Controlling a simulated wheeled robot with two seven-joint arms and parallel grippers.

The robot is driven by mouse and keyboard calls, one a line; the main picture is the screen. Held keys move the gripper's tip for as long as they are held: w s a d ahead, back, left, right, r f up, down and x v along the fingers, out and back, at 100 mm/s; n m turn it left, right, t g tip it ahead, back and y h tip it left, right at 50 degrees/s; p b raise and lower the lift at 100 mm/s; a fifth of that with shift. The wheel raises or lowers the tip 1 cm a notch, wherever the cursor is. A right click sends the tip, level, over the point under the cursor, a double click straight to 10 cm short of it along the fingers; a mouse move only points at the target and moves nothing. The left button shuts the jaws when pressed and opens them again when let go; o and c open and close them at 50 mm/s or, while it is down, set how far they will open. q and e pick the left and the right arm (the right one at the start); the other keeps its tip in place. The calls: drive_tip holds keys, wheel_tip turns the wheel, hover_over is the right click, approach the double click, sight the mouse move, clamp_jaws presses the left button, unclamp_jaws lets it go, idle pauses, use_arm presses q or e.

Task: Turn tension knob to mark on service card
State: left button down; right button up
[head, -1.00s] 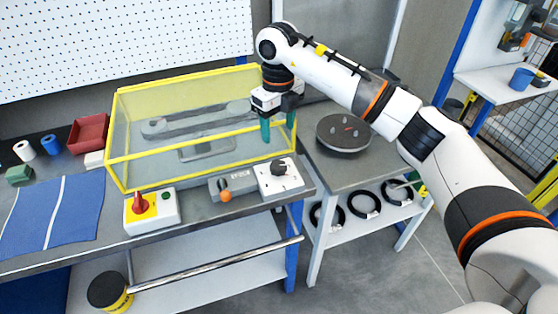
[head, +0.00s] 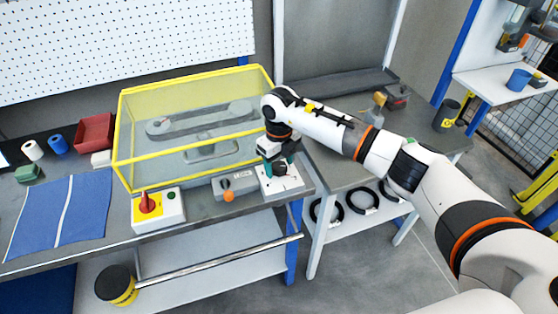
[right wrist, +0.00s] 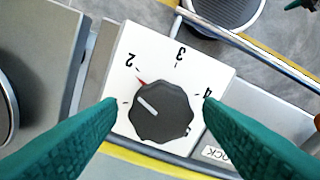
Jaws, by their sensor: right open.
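The tension knob (right wrist: 160,110) is dark grey and faceted, on a white dial plate (right wrist: 178,55) with numbers 2, 3 and 4 visible. Its white line points up-left in the right wrist view, and a small red pointer at its edge lies near 2. In the head view the knob (head: 280,169) is partly hidden by my right gripper (head: 274,168). In the right wrist view my right gripper (right wrist: 161,104) is open, one green finger on each side of the knob, with visible gaps. My left gripper is out of view. I cannot make out a service card.
A yellow-framed guard (head: 190,80) stands behind.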

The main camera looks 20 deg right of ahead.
drive_tip(key=c, duration=1)
